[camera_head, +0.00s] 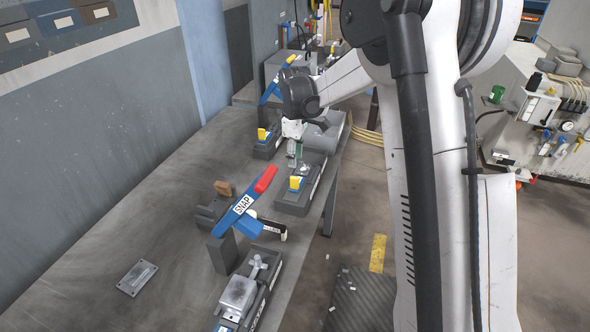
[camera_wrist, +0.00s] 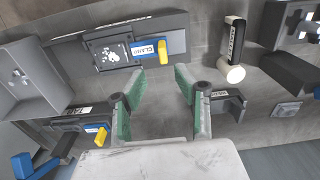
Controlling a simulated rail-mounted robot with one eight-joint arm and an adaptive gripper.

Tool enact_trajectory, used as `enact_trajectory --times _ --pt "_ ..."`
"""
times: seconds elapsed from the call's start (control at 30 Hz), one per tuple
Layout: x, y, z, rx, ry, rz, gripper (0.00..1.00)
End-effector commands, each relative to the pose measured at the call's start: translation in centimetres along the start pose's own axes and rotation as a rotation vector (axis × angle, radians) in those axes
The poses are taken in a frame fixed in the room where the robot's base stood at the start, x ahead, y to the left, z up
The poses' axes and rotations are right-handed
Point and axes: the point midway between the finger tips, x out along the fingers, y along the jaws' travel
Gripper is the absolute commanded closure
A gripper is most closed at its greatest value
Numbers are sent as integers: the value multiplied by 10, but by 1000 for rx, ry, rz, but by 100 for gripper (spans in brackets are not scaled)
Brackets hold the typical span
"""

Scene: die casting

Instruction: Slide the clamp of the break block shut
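In the head view, a dark block (camera_head: 292,205) lies on the bench below my gripper (camera_head: 294,150), with a yellow clamp handle (camera_head: 296,184) on it. In the wrist view, a grey block (camera_wrist: 180,25) carries a dark plate (camera_wrist: 106,56) and a blue clamp labelled CLAMP (camera_wrist: 146,51) with a yellow handle (camera_wrist: 163,51). My gripper's green fingers (camera_wrist: 157,82) are wide apart, with nothing between them. The handle appears just beyond the fingertips, between their lines; I see no contact. How far the clamp is closed is unclear.
A second block with a yellow handle (camera_head: 262,135) stands behind. A small plate (camera_head: 137,278) lies front left. The bench's left middle is clear.

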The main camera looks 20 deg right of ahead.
Motion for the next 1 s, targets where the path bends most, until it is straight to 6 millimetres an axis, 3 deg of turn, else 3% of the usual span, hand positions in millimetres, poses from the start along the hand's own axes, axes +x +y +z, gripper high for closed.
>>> enact_trajectory --times 0.23,0.67,0.83,1.0 --pt "-25 0 0 0 0 0 70" --pt "-30 -1 1 3 1 2 70" --pt "-48 -15 9 48 18 26 70" --pt "-80 -43 25 141 57 73 70"
